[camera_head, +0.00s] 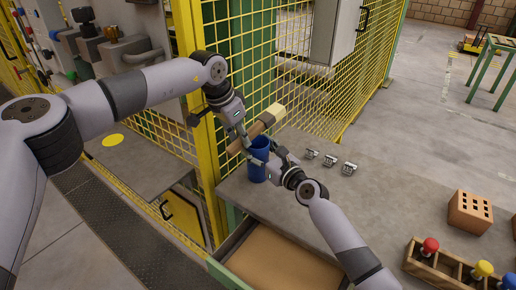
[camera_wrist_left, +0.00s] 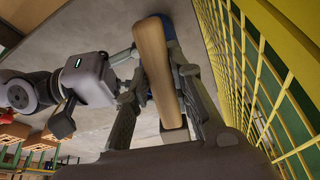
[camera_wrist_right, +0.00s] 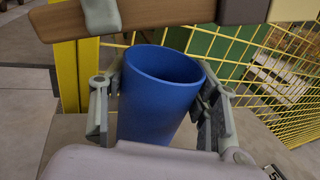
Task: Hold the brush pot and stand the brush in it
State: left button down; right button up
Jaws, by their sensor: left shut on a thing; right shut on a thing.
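The blue brush pot (camera_head: 258,166) stands upright on the grey table near the yellow mesh fence. My right gripper (camera_wrist_right: 160,105) is shut on it, one finger on each side. The pot's open mouth shows in the right wrist view (camera_wrist_right: 160,65). My left gripper (camera_head: 243,135) is shut on the brush (camera_head: 268,117), which has a wooden handle (camera_wrist_left: 155,65) and pale bristles (camera_wrist_right: 294,9). The brush is held above the pot, tilted nearer to lying flat than upright, bristle end up and to the right in the head view. It is outside the pot.
Several small metal parts (camera_head: 330,160) lie on the table (camera_head: 385,185) right of the pot. A holed brick (camera_head: 469,212) and a wooden rack (camera_head: 440,265) with coloured knobs stand at the right. The yellow mesh fence (camera_head: 235,45) rises close behind. A drawer (camera_head: 270,262) is open in front.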

pick_arm(q)
jog(key=shift+f, duration=0.25)
jog(key=c, duration=1.3)
grip_release()
jog(key=shift+v, duration=4.05)
